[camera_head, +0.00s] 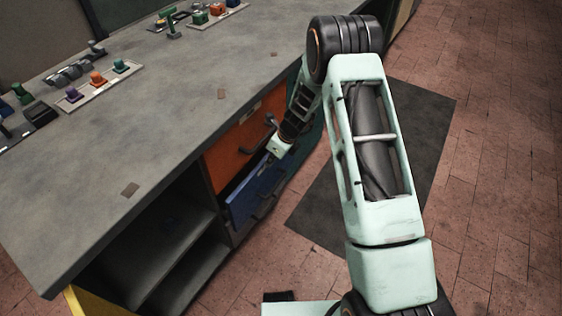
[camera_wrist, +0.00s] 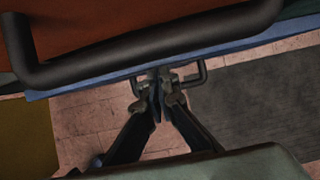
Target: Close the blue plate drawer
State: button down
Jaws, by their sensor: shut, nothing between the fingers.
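The blue drawer (camera_head: 243,205) is in the bench front, below an orange drawer (camera_head: 228,153). It stands out a little from the cabinet, with a dark gap above its front. In the wrist view its blue edge (camera_wrist: 235,48) runs across the upper part, with a small dark handle (camera_wrist: 203,76) below. My gripper (camera_wrist: 157,82) is shut and empty, its fingertips close to that blue edge. I cannot tell whether they touch it. In the head view my wrist is in front of the drawers, and the fingers are hard to make out.
The orange drawer's dark bar handle (camera_wrist: 140,50) crosses the wrist view just above the blue edge. Open dark shelves (camera_head: 165,245) lie left of the drawers. The grey benchtop (camera_head: 180,110) carries small coloured parts at its back. A dark mat (camera_head: 320,215) and brick floor lie in front.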

jog(key=shift+w+a, duration=0.25)
jog(key=shift+a, duration=0.1)
